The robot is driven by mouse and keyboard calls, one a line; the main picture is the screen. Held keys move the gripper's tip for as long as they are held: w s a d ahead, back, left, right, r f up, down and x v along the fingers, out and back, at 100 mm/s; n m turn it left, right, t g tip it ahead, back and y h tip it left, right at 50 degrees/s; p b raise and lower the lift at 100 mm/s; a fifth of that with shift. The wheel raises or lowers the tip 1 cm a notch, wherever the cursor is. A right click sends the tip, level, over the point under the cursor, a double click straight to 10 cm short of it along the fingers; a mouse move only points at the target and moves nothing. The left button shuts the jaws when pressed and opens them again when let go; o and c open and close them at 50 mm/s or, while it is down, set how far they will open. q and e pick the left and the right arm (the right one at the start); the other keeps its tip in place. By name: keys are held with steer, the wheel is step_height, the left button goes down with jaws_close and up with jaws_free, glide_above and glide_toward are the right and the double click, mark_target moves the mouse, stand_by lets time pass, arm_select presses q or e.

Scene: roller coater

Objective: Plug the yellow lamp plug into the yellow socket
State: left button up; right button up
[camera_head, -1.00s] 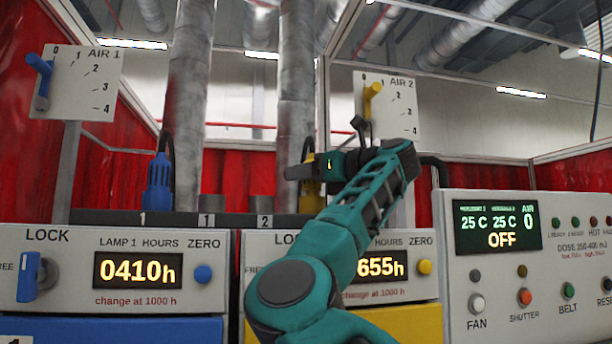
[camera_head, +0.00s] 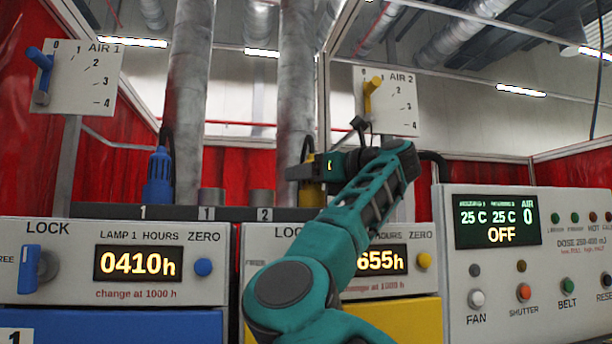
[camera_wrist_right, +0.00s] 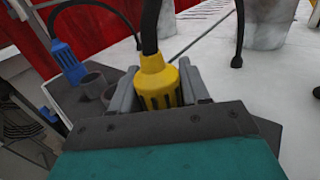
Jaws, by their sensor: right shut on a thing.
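The yellow lamp plug (camera_head: 311,192) is in my right gripper (camera_head: 306,172), upright behind the lamp 2 panel. In the right wrist view the yellow plug (camera_wrist_right: 158,84) sits between the two grey fingers, with a black cable rising from its top. Two grey round sockets, one (camera_head: 212,197) and another (camera_head: 265,198), stand on the dark strip left of the plug. No yellow-coloured socket can be made out. The plug's lower end is hidden by my arm in the head view and by the gripper body in the wrist view. My left gripper is out of view.
A blue plug (camera_head: 159,178) stands at the strip's left; it also shows in the wrist view (camera_wrist_right: 68,62). Tall metal ducts (camera_head: 187,100) rise behind the strip. The AIR 2 plate (camera_head: 398,108) is above right, and the control panel (camera_head: 590,255) is at right.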

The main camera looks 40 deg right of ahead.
steer(key=o, duration=1.2)
steer(key=shift+c, duration=0.2)
steer(key=s, duration=0.3)
steer(key=s+d+b, duration=0.1)
steer(key=s, duration=0.3)
steer(key=s+d+b, duration=0.1)
steer(key=s, duration=0.3)
steer(key=shift+f, duration=0.2)
steer(key=shift+s+r+b, duration=0.1)
steer(key=shift+s+b, duration=0.45)
steer(key=shift+b, duration=0.15)
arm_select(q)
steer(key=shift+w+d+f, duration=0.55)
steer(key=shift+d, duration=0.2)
arm_select(e)
steer(key=shift+s+r, duration=0.1)
steer(key=shift+s, duration=0.25)
steer(key=shift+d, duration=0.1)
